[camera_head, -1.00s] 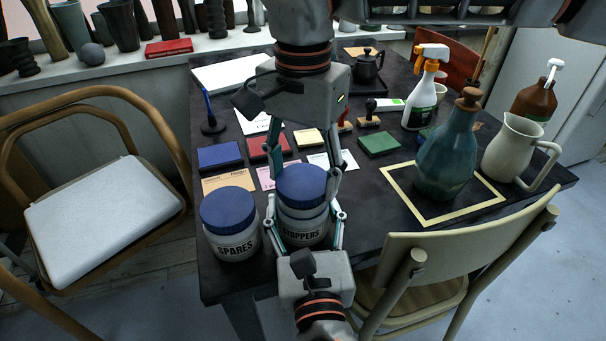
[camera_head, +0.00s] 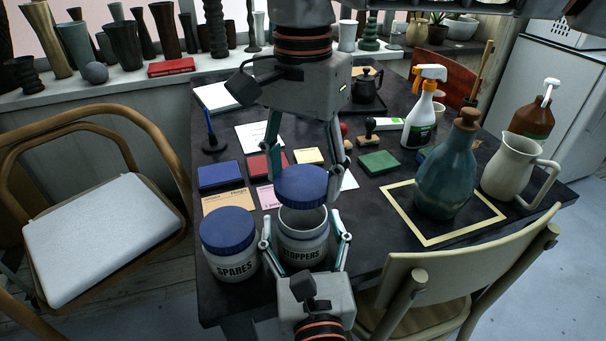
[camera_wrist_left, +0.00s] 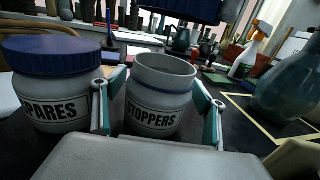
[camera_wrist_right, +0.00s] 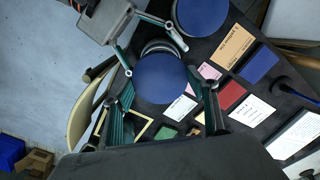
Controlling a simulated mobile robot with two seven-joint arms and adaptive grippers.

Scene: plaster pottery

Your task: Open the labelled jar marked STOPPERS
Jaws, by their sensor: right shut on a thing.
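The white STOPPERS jar (camera_head: 303,247) stands upright at the table's front edge, its round mouth uncovered. My left gripper (camera_head: 304,240) has one finger on each side of the jar's body, and both seem to touch it; the left wrist view shows the jar (camera_wrist_left: 158,105) between them. My right gripper (camera_head: 305,172) is shut on the blue lid (camera_head: 301,187) and holds it above the mouth, clear of the rim. In the right wrist view the lid (camera_wrist_right: 160,78) hides most of the opening. What is inside the jar cannot be seen.
The SPARES jar (camera_head: 229,245), with its blue lid on, stands close on the left. Coloured pads and cards lie behind. A blue-green bottle (camera_head: 447,170) stands in a yellow taped square at right, beside a cream jug (camera_head: 515,165). A chair (camera_head: 480,260) stands at the front right.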

